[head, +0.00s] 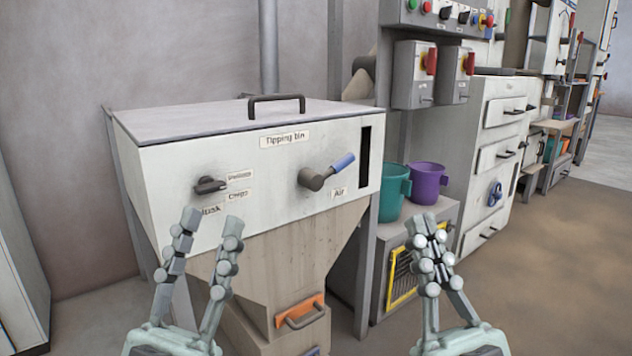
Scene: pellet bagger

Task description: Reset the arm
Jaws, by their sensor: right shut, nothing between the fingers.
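My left gripper (212,222) is in front of the white tipping bin (240,150), its two fingers spread apart with nothing between them. My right gripper (428,228) is further right, in front of the low grey cabinet, its fingers together and empty. Neither gripper appears to hold anything. The bin's front carries a lever with a blue grip (341,163), pointing up to the right beside the "Air" label. A dark selector knob (210,185) sits left of it, near small labels. Part of the label below the knob is hidden by my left gripper.
The bin has a lid with a dark handle (277,98) and an orange-backed handle (299,311) low on its chute. A green bucket (393,195) and purple bucket (427,182) stand on the grey cabinet (446,212). Switch boxes (413,75) hang above. Open floor (545,240) lies right.

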